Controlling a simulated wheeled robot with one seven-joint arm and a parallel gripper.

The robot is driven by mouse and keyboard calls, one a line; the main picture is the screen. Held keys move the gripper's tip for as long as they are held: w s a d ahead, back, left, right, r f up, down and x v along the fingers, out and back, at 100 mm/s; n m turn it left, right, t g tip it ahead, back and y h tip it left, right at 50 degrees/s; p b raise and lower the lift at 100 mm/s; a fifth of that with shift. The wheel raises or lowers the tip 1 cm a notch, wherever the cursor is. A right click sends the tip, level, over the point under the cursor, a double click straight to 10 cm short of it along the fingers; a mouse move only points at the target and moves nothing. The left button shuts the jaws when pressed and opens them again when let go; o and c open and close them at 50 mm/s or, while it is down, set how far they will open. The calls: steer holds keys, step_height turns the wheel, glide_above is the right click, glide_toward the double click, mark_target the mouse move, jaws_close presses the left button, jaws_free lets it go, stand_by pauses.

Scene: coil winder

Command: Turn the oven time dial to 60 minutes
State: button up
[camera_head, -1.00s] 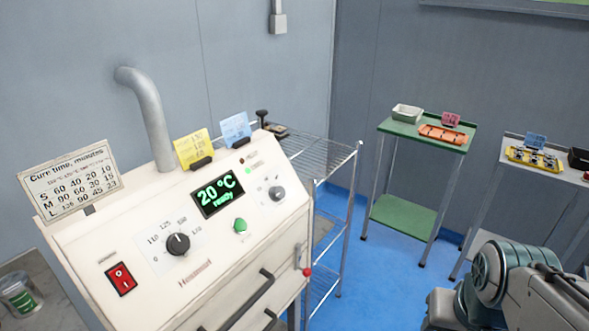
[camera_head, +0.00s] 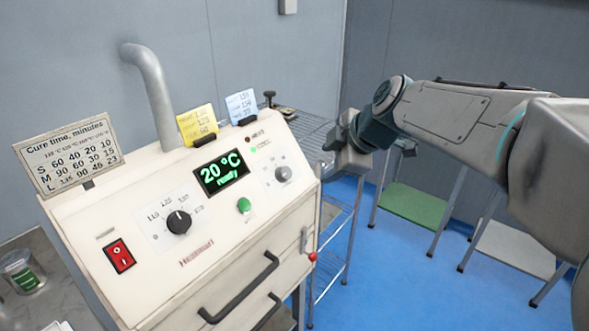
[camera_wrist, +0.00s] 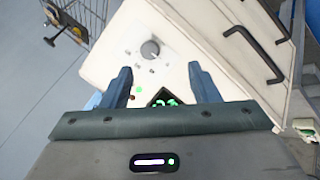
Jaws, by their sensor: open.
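The white oven (camera_head: 130,250) has a sloped control panel. Its small grey dial (camera_head: 283,174) sits at the panel's right, and this dial also shows in the wrist view (camera_wrist: 150,49); its scale marks are too small to read. A larger black dial (camera_head: 179,222) with a temperature-like scale sits left of the middle. The green display (camera_head: 221,173) reads 20 °C, ready. My gripper (camera_head: 335,145) is to the right of the panel, apart from it. In the wrist view its two blue fingers (camera_wrist: 161,80) are open and empty, with the grey dial beyond their tips.
A cure time chart (camera_head: 70,154) and yellow (camera_head: 197,122) and blue (camera_head: 241,104) notes stand on the oven. A red switch (camera_head: 119,255), green button (camera_head: 244,205) and drawer handles (camera_head: 240,290) are on its front. A wire rack (camera_head: 335,235) stands behind my gripper.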

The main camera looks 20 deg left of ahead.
mark_target(286, 172)
steer(key=w+a+f, duration=0.2)
steer(key=a+f, duration=0.1)
steer(key=w+a+f+n+p, duration=0.1)
steer(key=w+a+f, duration=0.1)
steer(key=a+f, duration=0.1)
steer(key=w+a+f+n, duration=0.1)
steer(key=w+a+f, duration=0.1)
steer(key=a, duration=0.3)
steer(key=shift+w+f+y+p, duration=0.25)
steer(key=shift+f+y+p, duration=0.15)
steer(key=shift+f, duration=0.2)
steer(key=c, duration=1)
